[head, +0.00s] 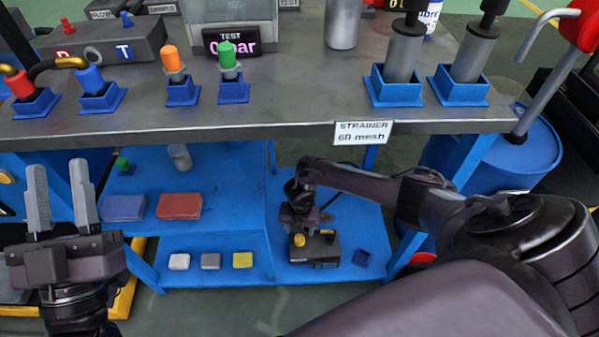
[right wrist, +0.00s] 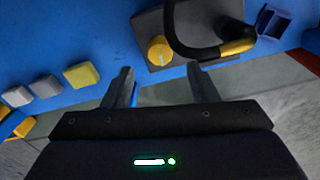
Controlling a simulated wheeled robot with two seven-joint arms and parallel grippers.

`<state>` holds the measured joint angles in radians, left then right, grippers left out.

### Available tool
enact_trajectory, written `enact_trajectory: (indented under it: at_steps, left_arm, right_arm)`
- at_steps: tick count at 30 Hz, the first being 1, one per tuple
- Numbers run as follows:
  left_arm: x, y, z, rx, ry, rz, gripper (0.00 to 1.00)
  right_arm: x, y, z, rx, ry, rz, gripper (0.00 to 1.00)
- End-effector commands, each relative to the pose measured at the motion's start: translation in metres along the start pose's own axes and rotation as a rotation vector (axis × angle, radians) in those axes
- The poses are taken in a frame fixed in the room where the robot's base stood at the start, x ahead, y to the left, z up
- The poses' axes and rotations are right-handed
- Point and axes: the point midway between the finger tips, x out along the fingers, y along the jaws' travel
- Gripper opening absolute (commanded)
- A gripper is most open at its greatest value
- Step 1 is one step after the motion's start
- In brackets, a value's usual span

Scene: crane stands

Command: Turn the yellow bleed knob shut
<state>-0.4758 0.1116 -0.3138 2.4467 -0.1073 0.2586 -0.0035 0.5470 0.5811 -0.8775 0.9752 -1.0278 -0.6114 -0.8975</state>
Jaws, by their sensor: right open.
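The yellow bleed knob (head: 299,240) sits on a dark block (head: 316,252) on the blue lower shelf. In the right wrist view the knob (right wrist: 159,50) is round with a pale mark on its face, and the block (right wrist: 190,35) carries a black curved hose beside it. My right gripper (right wrist: 163,80) is open and empty, its fingertips just short of the block, with the knob beyond the gap between them. In the head view my right arm hides part of the block and the right fingers. My left gripper (head: 62,185) is open and empty at the left, away from the knob.
The metal tabletop (head: 250,125) with its strainer label (head: 362,132) overhangs the blue shelf (head: 350,225). White, grey and yellow blocks (head: 242,260) lie left of the knob's block. A small blue holder (head: 362,258) is at its right.

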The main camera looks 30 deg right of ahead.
Motion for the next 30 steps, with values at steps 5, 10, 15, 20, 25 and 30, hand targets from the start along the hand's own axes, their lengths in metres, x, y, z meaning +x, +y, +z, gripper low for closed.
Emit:
enact_trajectory:
  at_steps: [5, 10, 15, 20, 25, 30]
  left_arm:
    - [-0.009, 0.001, 0.040, -0.009, -0.199, -0.003, 0.36]
    - [-0.019, 0.002, 0.065, -0.014, -0.324, -0.003, 0.36]
    - [-0.025, 0.003, 0.076, -0.017, -0.380, -0.003, 0.36]
    - [-0.026, 0.003, 0.078, -0.017, -0.388, -0.003, 0.36]
    - [-0.026, 0.003, 0.077, -0.017, -0.386, -0.003, 0.36]
    - [-0.026, 0.003, 0.077, -0.017, -0.386, -0.004, 0.36]
  right_arm:
    - [-0.014, 0.000, 0.001, 0.000, -0.001, 0.000, 0.54]
    - [-0.020, 0.000, 0.000, 0.000, 0.000, 0.000, 0.54]
    - [-0.023, 0.000, 0.000, -0.001, 0.000, -0.001, 0.54]
    - [-0.023, 0.000, 0.000, -0.001, 0.000, 0.000, 0.54]
    - [-0.023, 0.000, 0.000, -0.001, 0.000, 0.000, 0.54]
    - [-0.023, 0.000, 0.000, -0.001, 0.000, -0.001, 0.54]
